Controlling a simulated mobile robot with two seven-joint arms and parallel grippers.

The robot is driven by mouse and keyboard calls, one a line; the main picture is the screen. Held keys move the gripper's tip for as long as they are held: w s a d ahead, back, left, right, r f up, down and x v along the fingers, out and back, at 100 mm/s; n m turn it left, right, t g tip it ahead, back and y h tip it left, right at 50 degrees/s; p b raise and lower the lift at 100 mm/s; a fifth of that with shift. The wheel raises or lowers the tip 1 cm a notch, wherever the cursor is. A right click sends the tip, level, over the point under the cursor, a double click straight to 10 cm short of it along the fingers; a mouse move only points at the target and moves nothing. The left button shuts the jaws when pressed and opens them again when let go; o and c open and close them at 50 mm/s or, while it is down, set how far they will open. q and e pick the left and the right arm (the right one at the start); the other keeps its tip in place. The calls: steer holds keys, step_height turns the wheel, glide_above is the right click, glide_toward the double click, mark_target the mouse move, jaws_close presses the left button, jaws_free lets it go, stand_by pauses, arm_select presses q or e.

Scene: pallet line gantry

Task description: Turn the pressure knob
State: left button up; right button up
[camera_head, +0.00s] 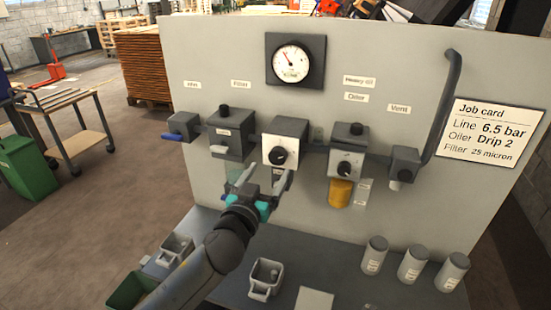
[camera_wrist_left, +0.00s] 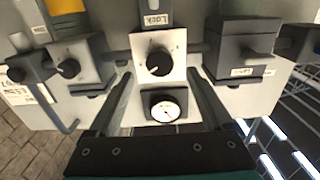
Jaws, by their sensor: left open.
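The black pressure knob (camera_head: 278,156) sits on a white dial plate on the front of the middle grey block, between the filter unit (camera_head: 230,133) and the oiler unit (camera_head: 346,160). It also shows in the left wrist view (camera_wrist_left: 159,63), between the two finger lines. The round gauge (camera_head: 291,62) is above it on the panel, with its needle pointing up and left. My left gripper (camera_head: 262,181) is open and empty, just below and in front of the knob, apart from it. Its fingers also show in the wrist view (camera_wrist_left: 158,82). My right gripper is not in view.
A blue-handled valve (camera_head: 181,127) is on the left and a vent block (camera_head: 404,164) on the right. A yellow bowl (camera_head: 340,194) hangs under the oiler. The job card (camera_head: 490,132) reads 6.5 bar. Several grey canisters (camera_head: 412,264) stand on the bench below.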

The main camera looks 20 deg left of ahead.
mark_target(276, 160)
arm_select(q)
steer(key=shift+w+d, duration=0.15)
steer(key=shift+w, duration=2.85)
steer(key=shift+c, duration=0.3)
jaws_close()
